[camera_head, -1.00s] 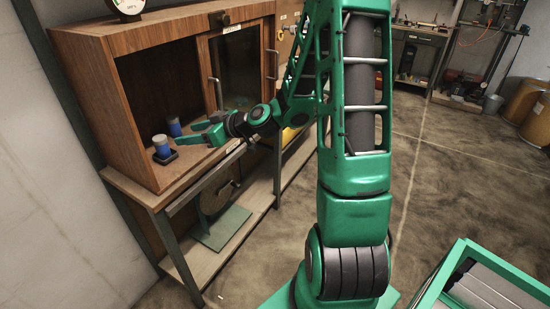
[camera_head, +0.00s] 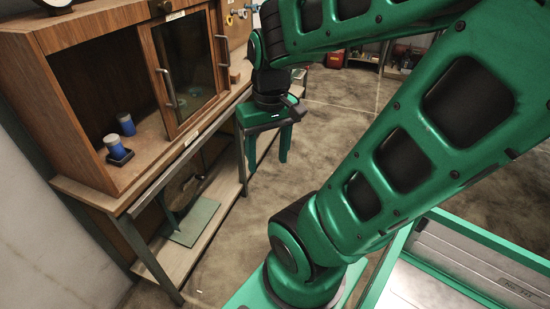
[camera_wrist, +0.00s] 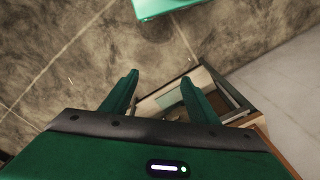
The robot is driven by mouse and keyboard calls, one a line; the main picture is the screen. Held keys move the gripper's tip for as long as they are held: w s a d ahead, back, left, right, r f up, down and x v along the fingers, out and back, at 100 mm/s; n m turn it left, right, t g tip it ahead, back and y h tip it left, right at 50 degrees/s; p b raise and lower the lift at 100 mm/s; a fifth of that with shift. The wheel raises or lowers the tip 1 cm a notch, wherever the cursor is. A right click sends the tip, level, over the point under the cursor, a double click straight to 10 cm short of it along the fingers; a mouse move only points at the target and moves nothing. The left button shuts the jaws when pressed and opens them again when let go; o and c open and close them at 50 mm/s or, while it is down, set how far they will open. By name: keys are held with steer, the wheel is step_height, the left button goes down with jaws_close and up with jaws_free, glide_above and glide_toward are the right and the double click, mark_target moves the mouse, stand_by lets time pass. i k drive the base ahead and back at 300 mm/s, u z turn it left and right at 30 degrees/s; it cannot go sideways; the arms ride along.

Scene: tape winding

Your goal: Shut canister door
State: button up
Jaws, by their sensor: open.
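The wooden cabinet (camera_head: 75,28) stands on a bench at the left of the head view. Its glass-fronted door (camera_head: 190,60), framed in wood, covers the right half. Two metal handles (camera_head: 167,88) show on that side. The left half of the front is open. Two blue canisters with pale lids stand inside, one farther back (camera_head: 127,124) and one on a small dark tray (camera_head: 116,148). My gripper (camera_head: 267,158) is open and empty, pointing down in front of and right of the cabinet, apart from the door. Its two fingers (camera_wrist: 158,80) also show in the wrist view.
The bench under the cabinet has a lower shelf (camera_head: 182,250) with a green plate (camera_head: 195,222). Open floor (camera_head: 325,110) lies right of the bench. A green-framed cart (camera_head: 455,265) stands at the lower right.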

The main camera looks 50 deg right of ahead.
mark_target(143, 30)
steer(key=u, duration=0.6)
steer(key=k, duration=1.25)
steer(key=z, duration=0.7)
steer(key=i, duration=1)
steer(key=u, duration=0.05)
